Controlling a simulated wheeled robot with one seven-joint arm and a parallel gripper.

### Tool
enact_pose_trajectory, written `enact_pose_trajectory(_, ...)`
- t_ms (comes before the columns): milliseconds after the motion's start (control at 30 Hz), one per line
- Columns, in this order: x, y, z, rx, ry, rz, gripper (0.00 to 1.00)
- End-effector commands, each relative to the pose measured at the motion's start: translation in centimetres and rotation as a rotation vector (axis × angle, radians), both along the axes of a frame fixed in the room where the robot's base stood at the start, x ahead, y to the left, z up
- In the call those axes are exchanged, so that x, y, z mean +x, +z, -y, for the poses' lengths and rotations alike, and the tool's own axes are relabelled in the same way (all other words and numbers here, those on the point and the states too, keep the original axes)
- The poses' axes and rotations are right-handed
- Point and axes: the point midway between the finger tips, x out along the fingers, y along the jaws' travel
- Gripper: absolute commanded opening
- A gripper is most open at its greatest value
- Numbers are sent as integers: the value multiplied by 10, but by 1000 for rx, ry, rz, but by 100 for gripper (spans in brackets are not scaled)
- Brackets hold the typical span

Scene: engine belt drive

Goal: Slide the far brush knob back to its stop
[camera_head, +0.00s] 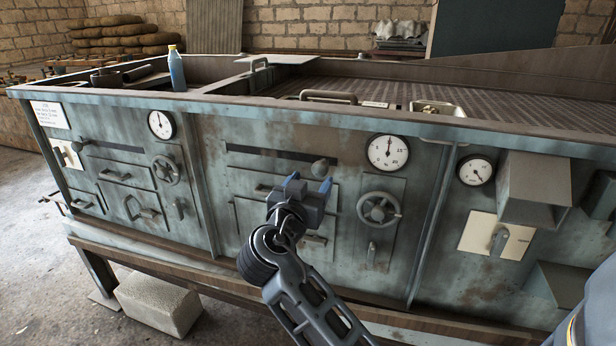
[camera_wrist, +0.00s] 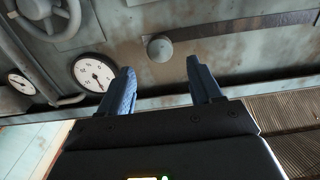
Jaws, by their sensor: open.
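Two round grey knobs show on the panel front in the head view. One knob (camera_head: 320,168) is at the right end of the middle panel's dark slot (camera_head: 268,153). The other knob (camera_head: 80,144) is at the left end of the left panel's slot (camera_head: 118,151); I cannot tell which one the task calls far. My gripper (camera_head: 308,184) is open and empty in front of the middle panel, close to its knob. In the wrist view, a knob (camera_wrist: 158,47) lies just beyond and between the two blue fingertips (camera_wrist: 160,66), apart from both.
A handwheel (camera_head: 379,208) and a dial gauge (camera_head: 388,152) are right of the middle knob. Drawer handles sit below the slot. A stone block (camera_head: 158,303) lies on the floor at left.

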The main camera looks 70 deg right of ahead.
Motion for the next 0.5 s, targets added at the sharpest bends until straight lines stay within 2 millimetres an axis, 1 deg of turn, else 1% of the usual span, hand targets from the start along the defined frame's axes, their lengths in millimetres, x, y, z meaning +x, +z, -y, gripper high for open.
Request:
enact_pose_trajectory(167, 1, 3, 20, -1, -6, 2, 64)
enact_pose_trajectory(400, 4, 2, 56, 0, -4, 0, 64)
enact_pose_trajectory(500, 5, 2, 67, -1, -2, -1, 64)
